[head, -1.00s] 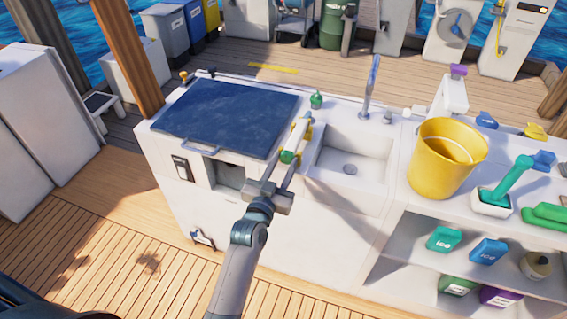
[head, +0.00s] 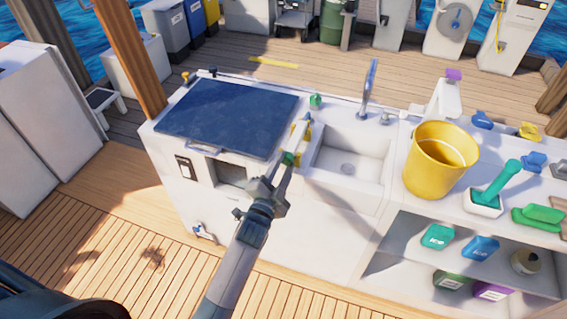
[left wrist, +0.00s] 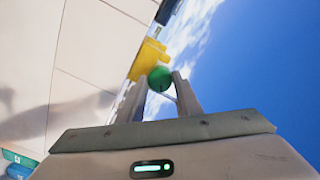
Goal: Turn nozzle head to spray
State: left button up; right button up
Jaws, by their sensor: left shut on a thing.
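The nozzle has a yellow body and a round green head. The yellow body (left wrist: 150,55) and green head (left wrist: 160,78) show in the left wrist view. In the head view the green head (head: 289,158) is at the counter's front, left of the sink, with yellow parts (head: 305,134) behind it. My left gripper (head: 284,168) reaches up to the green head from the front and is shut on it. In the left wrist view the fingertips (left wrist: 163,88) lie on either side of the green head. My right gripper is in no view.
A blue hatch lid (head: 228,117) lies left of the nozzle. The sink (head: 348,150) is to its right, with a tap (head: 369,88) behind. A yellow bucket (head: 425,180) stands farther right. The wooden deck (head: 130,240) in front is clear.

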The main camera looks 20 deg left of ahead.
pick_arm(q)
jog(key=m, duration=0.3)
jog(key=shift+m, duration=0.4)
jog(key=m, duration=0.2)
jog(key=shift+m, duration=0.8)
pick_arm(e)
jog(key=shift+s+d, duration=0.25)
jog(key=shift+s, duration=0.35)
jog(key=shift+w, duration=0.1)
pick_arm(q)
jog(key=o, duration=1.1)
jog(key=shift+c, duration=0.2)
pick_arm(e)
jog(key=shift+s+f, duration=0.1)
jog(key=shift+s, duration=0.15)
